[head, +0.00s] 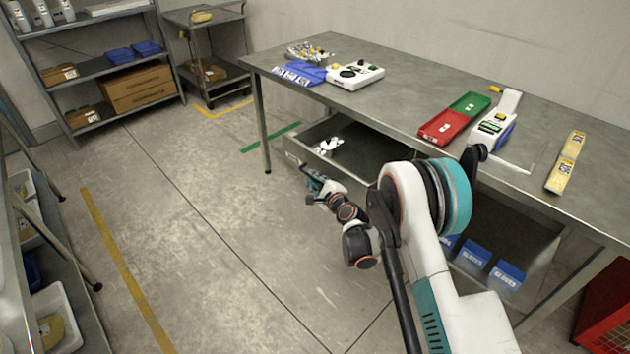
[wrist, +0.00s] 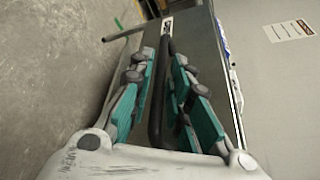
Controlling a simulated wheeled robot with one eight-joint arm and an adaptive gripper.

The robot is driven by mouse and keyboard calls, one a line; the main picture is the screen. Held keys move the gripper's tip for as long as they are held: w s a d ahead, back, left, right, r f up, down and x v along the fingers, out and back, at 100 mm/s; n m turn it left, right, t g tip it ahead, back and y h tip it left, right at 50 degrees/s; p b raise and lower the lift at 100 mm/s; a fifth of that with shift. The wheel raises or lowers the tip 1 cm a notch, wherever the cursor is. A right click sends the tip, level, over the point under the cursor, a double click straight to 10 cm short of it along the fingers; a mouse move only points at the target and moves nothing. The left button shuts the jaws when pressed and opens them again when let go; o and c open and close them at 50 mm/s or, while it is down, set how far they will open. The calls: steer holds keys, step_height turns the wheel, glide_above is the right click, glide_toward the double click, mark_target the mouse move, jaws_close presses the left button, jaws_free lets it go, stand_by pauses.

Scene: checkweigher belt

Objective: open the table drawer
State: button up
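The table drawer (head: 352,150) stands pulled out from under the steel table (head: 400,90) in the head view, with its inside showing and a few small white items (head: 327,146) in it. My gripper (head: 314,186) is low at the drawer's front. In the wrist view, the dark bar handle (wrist: 156,100) runs between the two teal-padded fingers of my gripper (wrist: 164,72). The fingers are apart, with a gap showing beside the bar. The grey drawer front (wrist: 208,60) is just right of them.
On the tabletop are a white device (head: 355,74), a red tray (head: 440,127), a green tray (head: 468,104) and a yellow block (head: 565,165). Blue glove boxes (head: 473,253) sit on the lower shelf. Shelving (head: 85,65) stands at the left. Floor left of the drawer is clear.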

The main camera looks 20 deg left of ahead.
steer(key=v, duration=0.7)
steer(key=shift+s, duration=0.2)
steer(key=shift+d+r, duration=0.1)
steer(key=shift+d, duration=0.05)
stand_by(0.4)
